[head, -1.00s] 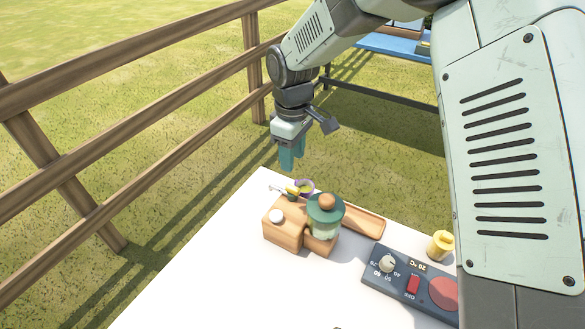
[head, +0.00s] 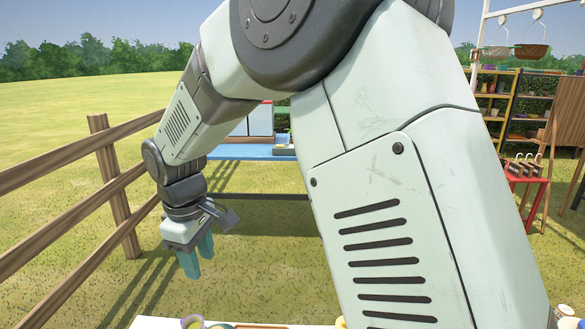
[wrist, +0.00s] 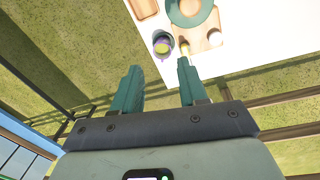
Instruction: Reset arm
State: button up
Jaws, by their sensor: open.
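My gripper (head: 197,264) hangs below my arm with its teal fingers pointing down, in open air beyond the far edge of the white table (head: 150,322). In the wrist view my gripper (wrist: 158,90) is open, with nothing between its two fingers. The table (wrist: 240,50) lies past the fingertips there, with a small purple-rimmed cup (wrist: 162,44) near its edge. The cup also shows at the bottom of the head view (head: 193,321).
A wooden fence (head: 110,185) runs along the left. A blue table (head: 245,151) stands behind my arm. Shelves (head: 520,103) and a red stand (head: 527,178) are at the right. Grass is open between the fence and the blue table.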

jog(key=s+d+r+m+t, duration=0.1)
jog(key=s+d+r+m, duration=0.25)
jog(key=d+r, duration=0.5)
jog(key=s+d+r+m+t, duration=0.1)
jog(key=s+d+r+m, duration=0.3)
jog(key=d, duration=0.7)
jog(key=s+d+r+m+t, duration=0.2)
jog(key=s+d+m, duration=0.5)
jog(key=s+d, duration=0.3)
jog(key=shift+s+d+m, duration=0.25)
jog(key=shift+s+m, duration=0.1)
jog(key=shift+s, duration=0.15)
